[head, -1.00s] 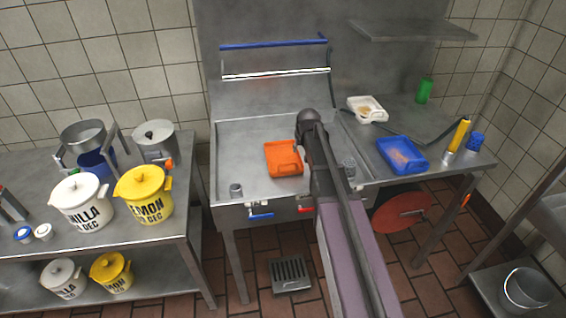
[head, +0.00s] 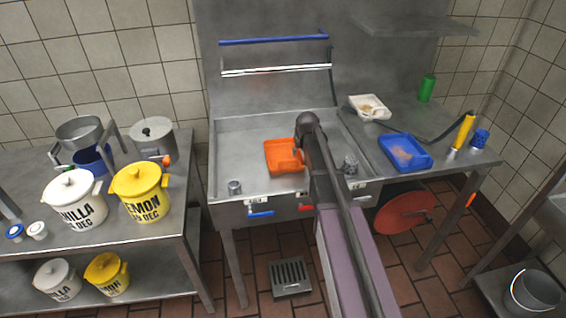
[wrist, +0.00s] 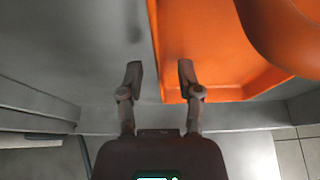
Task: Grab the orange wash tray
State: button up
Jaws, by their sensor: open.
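The orange wash tray (head: 281,157) lies in the steel sink basin in the head view, just left of my arm's end. In the wrist view the orange tray (wrist: 205,45) fills the upper right, with its near-left rim beside the fingers. My gripper (wrist: 158,72) is open and empty. Its right finger overlaps the tray's edge in the picture and its left finger is over bare metal, so the rim appears between or close to the fingers. I cannot tell whether they touch. In the head view my arm hides the fingers.
The sink (head: 232,135) has a raised front edge with a blue lever (head: 261,213) and a red lever (head: 305,207). White and yellow buckets (head: 140,192) stand on the left table.

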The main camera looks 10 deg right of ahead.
jog(key=shift+w+f, duration=0.1)
jog(key=shift+f, duration=0.2)
dwell(0.4)
grip_shut()
